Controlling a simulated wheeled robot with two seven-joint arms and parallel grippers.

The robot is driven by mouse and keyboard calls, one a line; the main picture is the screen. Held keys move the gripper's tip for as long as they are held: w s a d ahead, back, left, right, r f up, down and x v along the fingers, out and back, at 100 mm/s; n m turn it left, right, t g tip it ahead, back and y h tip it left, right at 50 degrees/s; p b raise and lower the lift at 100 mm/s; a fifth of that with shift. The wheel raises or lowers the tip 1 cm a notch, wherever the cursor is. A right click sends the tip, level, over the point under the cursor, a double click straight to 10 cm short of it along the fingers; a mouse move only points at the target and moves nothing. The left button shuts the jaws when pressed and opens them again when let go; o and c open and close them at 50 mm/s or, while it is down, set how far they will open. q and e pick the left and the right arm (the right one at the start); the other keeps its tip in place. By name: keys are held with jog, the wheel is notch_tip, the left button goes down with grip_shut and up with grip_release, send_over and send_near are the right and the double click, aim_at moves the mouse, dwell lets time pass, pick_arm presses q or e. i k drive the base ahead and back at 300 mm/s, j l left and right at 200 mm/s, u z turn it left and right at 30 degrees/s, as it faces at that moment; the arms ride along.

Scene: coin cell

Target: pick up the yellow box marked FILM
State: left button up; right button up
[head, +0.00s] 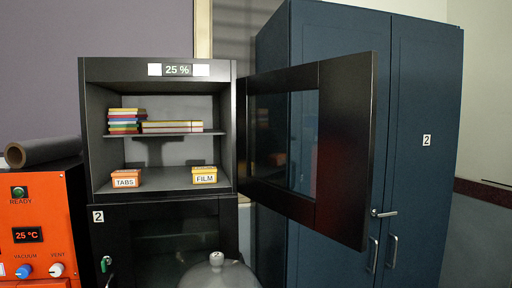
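The yellow box marked FILM (204,175) sits on the floor of the open dark cabinet (88,130), at the right side, with its label facing me. An orange box marked TABS (126,178) sits on the same floor at the left. A clear gap lies between the two boxes. Neither of my grippers shows in the head view.
The cabinet's glazed door (345,150) stands open to the right, before a blue locker (420,80). A shelf (215,132) above holds stacked coloured items (124,121). An orange machine (50,205) stands left. A grey rounded object (217,275) is low in front.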

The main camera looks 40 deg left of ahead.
aim_at(206, 174)
jog(key=i+u, duration=0.1)
jog(key=u, duration=0.8)
jog(key=i+l+u, duration=0.1)
jog(key=u, duration=0.4)
jog(key=i+l+u, duration=0.1)
jog(key=u, duration=0.35)
jog(key=i+l+u, duration=0.25)
jog(key=l, duration=0.2)
jog(key=i+l+u, duration=0.1)
jog(key=l+u, duration=0.2)
jog(key=l, duration=0.2)
jog(key=i+l+u, duration=0.1)
jog(key=l+u, duration=0.15)
jog(key=l, duration=0.25)
jog(key=l+u, duration=0.25)
jog(key=l, duration=0.3)
jog(key=k+l, duration=0.25)
jog(key=l, duration=0.2)
jog(key=k+j, duration=0.1)
jog(key=j, duration=0.3)
jog(key=k+j, duration=0.1)
jog(key=j, duration=0.3)
jog(key=k+j, duration=0.1)
jog(key=j, duration=0.25)
jog(key=k+j, duration=0.1)
jog(key=j, duration=0.3)
